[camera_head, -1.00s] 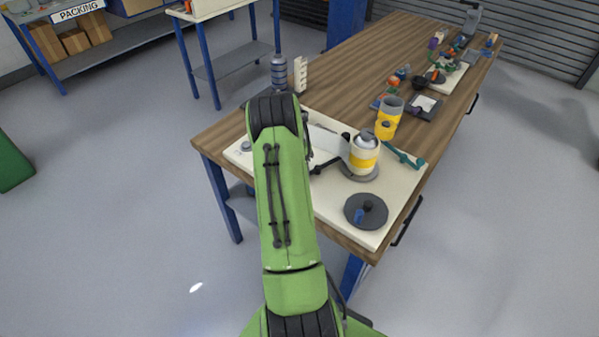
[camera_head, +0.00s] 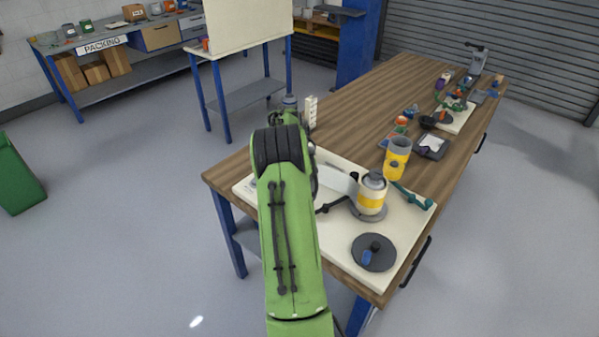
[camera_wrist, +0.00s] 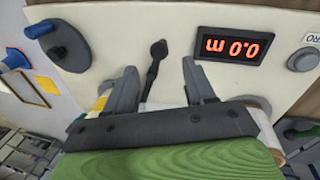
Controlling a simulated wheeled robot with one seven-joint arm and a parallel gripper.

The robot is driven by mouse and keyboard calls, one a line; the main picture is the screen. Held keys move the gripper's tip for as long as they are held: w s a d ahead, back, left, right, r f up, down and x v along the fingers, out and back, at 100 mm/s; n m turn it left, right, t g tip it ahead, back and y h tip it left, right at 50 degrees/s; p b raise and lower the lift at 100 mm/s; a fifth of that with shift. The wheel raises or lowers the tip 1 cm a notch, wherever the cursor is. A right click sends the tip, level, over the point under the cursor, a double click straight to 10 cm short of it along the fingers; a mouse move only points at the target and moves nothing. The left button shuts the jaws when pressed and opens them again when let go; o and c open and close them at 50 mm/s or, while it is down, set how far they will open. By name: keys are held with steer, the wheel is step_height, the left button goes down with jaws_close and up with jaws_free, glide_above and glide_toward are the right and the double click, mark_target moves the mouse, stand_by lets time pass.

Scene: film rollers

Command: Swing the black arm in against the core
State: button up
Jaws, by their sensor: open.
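The black arm (camera_head: 333,204) reaches out to the left from the foot of the white and yellow core (camera_head: 372,194) on the cream board. In the wrist view the black arm (camera_wrist: 152,72) ends in a round knob and lies between the fingers of my gripper (camera_wrist: 158,67). The fingers are open, with a gap on both sides of the arm; contact is not seen. In that view my gripper body hides most of the core and the arm's inner end. In the head view my own arm hides the gripper.
A dark disc with a crank knob (camera_head: 374,252) sits at the board's front. A red-digit display (camera_wrist: 231,45) and a round button (camera_wrist: 303,60) are on the board.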

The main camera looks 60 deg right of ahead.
step_height(320, 180, up, 7)
steer(key=w+p, duration=0.1)
steer(key=shift+w+r, duration=0.2)
steer(key=shift+w, duration=0.05)
stand_by(0.3)
steer(key=w+a+r+n+t+h, duration=0.15)
steer(key=a+r+n, duration=0.25)
steer(key=a+r, duration=0.5)
steer(key=w+a+r+n+t, duration=0.25)
steer(key=a+r+n, duration=0.2)
steer(key=a, duration=0.85)
steer(key=s+a+n+t, duration=0.2)
steer(key=s+a+n, duration=0.2)
steer(key=s+a, duration=0.3)
steer(key=s+a+f+n+t+y, duration=0.1)
steer(key=s+a+n, duration=0.4)
steer(key=a, duration=0.7)
steer(key=shift+s+a+t, duration=0.3)
steer(key=shift+s+t, duration=0.1)
steer(key=shift+s, duration=0.75)
steer(key=shift+y, duration=0.25)
